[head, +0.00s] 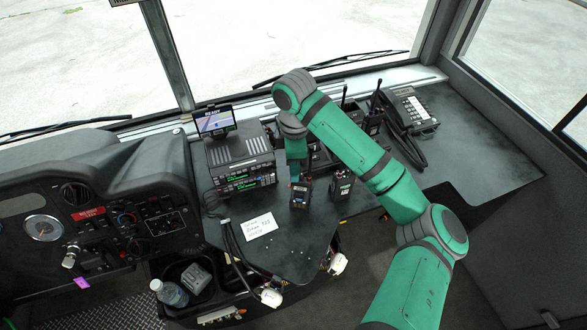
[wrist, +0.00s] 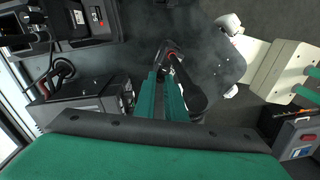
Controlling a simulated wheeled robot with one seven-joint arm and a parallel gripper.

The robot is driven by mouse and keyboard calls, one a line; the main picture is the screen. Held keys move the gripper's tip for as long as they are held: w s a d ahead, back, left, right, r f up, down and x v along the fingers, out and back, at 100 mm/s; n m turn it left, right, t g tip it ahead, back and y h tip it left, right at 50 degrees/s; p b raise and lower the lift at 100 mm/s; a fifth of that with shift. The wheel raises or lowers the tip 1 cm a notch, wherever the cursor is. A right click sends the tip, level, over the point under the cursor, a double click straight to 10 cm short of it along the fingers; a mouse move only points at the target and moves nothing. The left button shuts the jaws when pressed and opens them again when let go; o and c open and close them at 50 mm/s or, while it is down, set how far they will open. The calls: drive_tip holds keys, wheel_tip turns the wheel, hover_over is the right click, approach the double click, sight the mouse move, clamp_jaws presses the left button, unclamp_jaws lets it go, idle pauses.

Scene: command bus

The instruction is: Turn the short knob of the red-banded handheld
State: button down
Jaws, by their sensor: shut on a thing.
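The red-banded handheld (head: 300,196) stands on the dark dash desk, in the middle of the head view, directly below my gripper (head: 296,178). In the wrist view, the handheld (wrist: 171,47) shows as a dark top with a red ring, and its thick black antenna (wrist: 193,98) rises toward the camera. My gripper's two green fingers (wrist: 161,76) reach down beside the antenna, shut on a small part at the handheld's top, which appears to be the short knob. The fingertips hide that knob.
A second handheld (head: 342,185) stands close to the right. A radio stack (head: 241,160) with a small screen (head: 215,121) is to the left. A phone handset unit (head: 412,112) is at the back right. A white note (head: 259,225) lies in front; the desk's right side is clear.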

drive_tip(key=shift+a, duration=0.1)
idle(0.6)
drive_tip(key=c, duration=1.8)
unclamp_jaws()
wheel_tip(320, 180, up, 11)
drive_tip(key=shift+w, duration=0.25)
drive_tip(key=shift+f, duration=0.1)
